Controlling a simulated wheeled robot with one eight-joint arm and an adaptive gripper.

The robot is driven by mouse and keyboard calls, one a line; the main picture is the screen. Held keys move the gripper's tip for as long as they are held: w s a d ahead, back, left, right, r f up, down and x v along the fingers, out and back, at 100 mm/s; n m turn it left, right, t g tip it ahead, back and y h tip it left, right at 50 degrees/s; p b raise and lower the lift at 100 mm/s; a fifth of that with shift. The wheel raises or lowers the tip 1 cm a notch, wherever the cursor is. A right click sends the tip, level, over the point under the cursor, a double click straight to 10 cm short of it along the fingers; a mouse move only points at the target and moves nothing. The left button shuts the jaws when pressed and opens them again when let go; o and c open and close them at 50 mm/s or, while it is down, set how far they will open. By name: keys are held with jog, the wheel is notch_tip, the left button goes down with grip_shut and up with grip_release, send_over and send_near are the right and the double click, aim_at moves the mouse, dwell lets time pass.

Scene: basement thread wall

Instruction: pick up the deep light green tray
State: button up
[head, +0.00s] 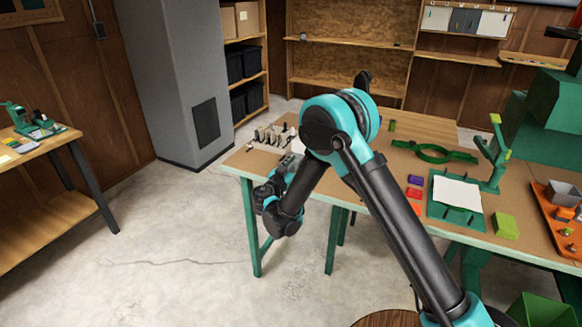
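A small light green, box-like piece (506,226) sits on the right part of the workbench, near its front edge. It looks like the light green tray, but its depth and inside are too small to make out. My arm reaches across the picture's middle and bends down at the bench's left end. My gripper (288,166) seems to be by the left edge of the bench, far left of the light green piece. Its fingers are small and partly hidden by my own arm, so their opening does not show.
A green bin (540,312) is at the lower right. The floor at left is clear.

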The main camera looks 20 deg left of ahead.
jog(key=shift+w, duration=0.55)
jog(key=shift+c, duration=0.5)
grip_shut()
notch_tip(320, 180, up, 20)
